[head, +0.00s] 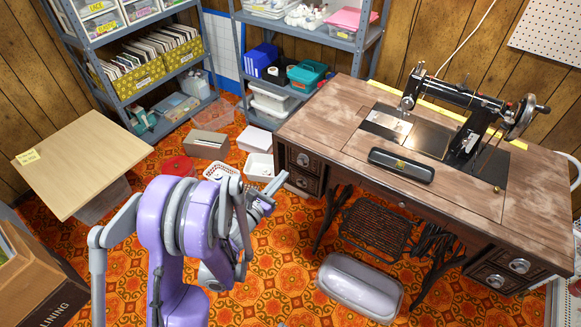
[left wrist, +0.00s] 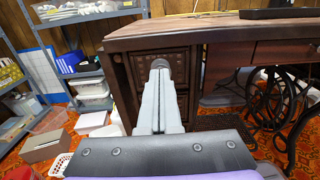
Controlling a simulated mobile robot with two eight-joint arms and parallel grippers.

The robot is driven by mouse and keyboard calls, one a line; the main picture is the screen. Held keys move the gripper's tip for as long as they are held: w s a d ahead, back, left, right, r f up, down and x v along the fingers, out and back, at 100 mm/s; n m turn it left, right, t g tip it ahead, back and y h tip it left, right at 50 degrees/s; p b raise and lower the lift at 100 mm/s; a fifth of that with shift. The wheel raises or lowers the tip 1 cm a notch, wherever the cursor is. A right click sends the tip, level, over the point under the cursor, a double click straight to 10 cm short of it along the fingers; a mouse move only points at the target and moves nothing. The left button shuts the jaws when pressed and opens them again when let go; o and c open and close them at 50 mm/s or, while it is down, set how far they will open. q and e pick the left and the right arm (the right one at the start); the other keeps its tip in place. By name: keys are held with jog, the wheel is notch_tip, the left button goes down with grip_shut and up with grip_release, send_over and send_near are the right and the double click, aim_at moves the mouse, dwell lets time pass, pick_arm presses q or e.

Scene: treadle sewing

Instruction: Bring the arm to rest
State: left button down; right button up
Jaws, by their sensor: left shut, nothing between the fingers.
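My left arm is purple and grey and stands at the lower left of the head view. My left gripper (head: 272,192) is in front of the sewing table's left drawers, over the orange carpet. In the left wrist view its two grey fingers (left wrist: 160,95) lie together, shut and empty, pointing at the carved drawer front (left wrist: 178,62). A gap to the table cannot be judged exactly. The wooden sewing table (head: 330,112) carries a black treadle sewing machine (head: 455,95). My right gripper is in neither view.
A black case (head: 401,165) lies on the tabletop. A grey rounded cover (head: 360,283) lies on the carpet near the treadle (head: 378,226). White baskets (head: 259,167) and boxes (head: 206,145) sit on the floor by the shelves. A light wooden table (head: 82,160) stands at left.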

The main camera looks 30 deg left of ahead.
pick_arm(q)
jog(key=shift+s+a+r, duration=0.1)
jog(key=shift+s, duration=1.35)
